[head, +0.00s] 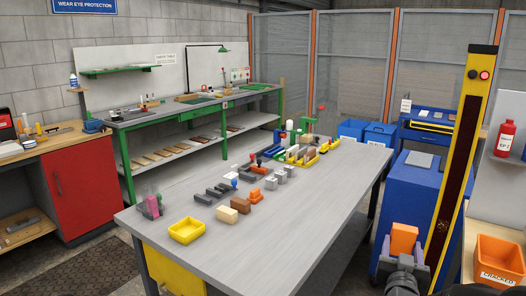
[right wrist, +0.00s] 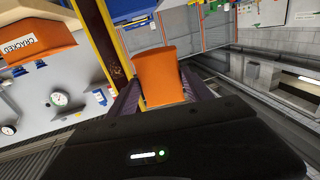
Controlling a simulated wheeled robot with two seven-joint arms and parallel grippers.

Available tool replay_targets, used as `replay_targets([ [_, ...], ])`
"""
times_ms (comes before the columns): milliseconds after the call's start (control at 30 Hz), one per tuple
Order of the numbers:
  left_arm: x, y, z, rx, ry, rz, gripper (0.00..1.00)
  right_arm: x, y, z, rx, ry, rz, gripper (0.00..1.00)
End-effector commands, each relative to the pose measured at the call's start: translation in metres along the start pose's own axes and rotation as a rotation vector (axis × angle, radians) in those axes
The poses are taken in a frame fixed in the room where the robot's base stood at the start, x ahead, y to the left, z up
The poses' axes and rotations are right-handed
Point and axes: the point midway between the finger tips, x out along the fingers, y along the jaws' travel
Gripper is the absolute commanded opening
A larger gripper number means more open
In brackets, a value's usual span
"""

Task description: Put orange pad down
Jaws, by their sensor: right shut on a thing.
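The orange pad (head: 404,238) is a small orange block held up at the lower right of the head view. My right gripper (head: 403,257) is shut on it from below. In the right wrist view the orange pad (right wrist: 160,76) stands between the two dark fingers of the right gripper (right wrist: 160,95). The pad is clear of any surface in both views. My left gripper is not in view.
A grey worktable (head: 290,225) carries a yellow tray (head: 187,230), blocks and several small parts; its front right is bare. An orange bin (head: 500,262) marked "CRACKED" is at the right. A yellow post (head: 462,150) and blue cabinet (head: 412,195) stand close to the pad.

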Motion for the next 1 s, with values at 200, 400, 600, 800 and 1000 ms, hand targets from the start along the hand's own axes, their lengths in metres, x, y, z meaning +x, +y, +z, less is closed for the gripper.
replay_targets([
  [200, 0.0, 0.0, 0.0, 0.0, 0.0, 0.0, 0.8, -0.039, -0.102, 0.053, -0.007, -0.018, -0.285, 0.26],
  [400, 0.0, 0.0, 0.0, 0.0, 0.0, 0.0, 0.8, -0.073, -0.151, 0.105, -0.004, -0.02, -0.435, 0.26],
  [600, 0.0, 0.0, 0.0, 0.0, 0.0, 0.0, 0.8, -0.082, -0.16, 0.126, 0.001, -0.015, -0.461, 0.26],
  [800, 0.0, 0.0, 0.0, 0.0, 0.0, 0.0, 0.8, -0.082, -0.159, 0.127, 0.002, -0.012, -0.459, 0.26],
  [1000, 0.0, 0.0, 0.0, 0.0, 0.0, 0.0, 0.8, -0.082, -0.159, 0.127, 0.001, -0.012, -0.459, 0.26],
])
